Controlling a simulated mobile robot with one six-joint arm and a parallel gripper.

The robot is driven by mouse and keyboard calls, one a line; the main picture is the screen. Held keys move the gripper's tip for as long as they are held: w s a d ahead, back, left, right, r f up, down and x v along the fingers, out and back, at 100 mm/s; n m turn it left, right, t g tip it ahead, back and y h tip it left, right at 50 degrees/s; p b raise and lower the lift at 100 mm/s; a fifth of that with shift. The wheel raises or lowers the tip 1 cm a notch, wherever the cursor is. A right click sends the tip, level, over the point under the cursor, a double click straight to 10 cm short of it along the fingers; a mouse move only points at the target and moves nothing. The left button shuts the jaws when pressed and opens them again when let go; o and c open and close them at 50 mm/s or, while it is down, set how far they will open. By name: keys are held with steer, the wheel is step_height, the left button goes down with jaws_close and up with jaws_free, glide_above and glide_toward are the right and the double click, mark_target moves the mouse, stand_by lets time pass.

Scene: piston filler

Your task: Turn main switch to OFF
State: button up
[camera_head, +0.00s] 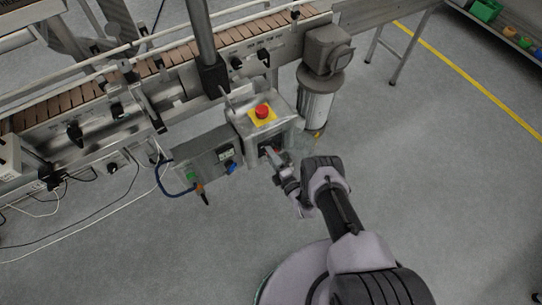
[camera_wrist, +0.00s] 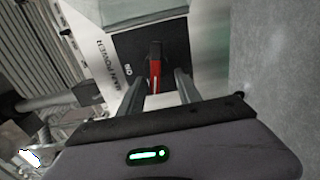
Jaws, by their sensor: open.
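The main switch (camera_wrist: 155,68) has a narrow red handle on a black plate, on a pale panel lettered "MAIN POWER". "ON" is printed on the plate left of the handle. The handle runs up and down in the wrist view; I cannot tell which mark it points at. My gripper (camera_wrist: 161,78) is open, one finger on each side of the handle. I cannot tell if either finger touches it. In the head view my gripper (camera_head: 273,156) is at the front of the steel box (camera_head: 245,122), and the switch is mostly hidden there.
A red emergency stop button (camera_head: 262,111) on a yellow base sits on top of the box. A grey control box (camera_head: 205,160) with cables is to the left. A motor with a pale cylinder (camera_head: 318,100) is to the right. A conveyor (camera_head: 160,68) runs behind. The floor in front is clear.

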steer(key=v, duration=1.7)
steer(key=shift+s+b, duration=0.25)
steer(key=shift+b, duration=0.15)
steer(key=shift+o, duration=0.2)
steer(key=shift+d, duration=0.1)
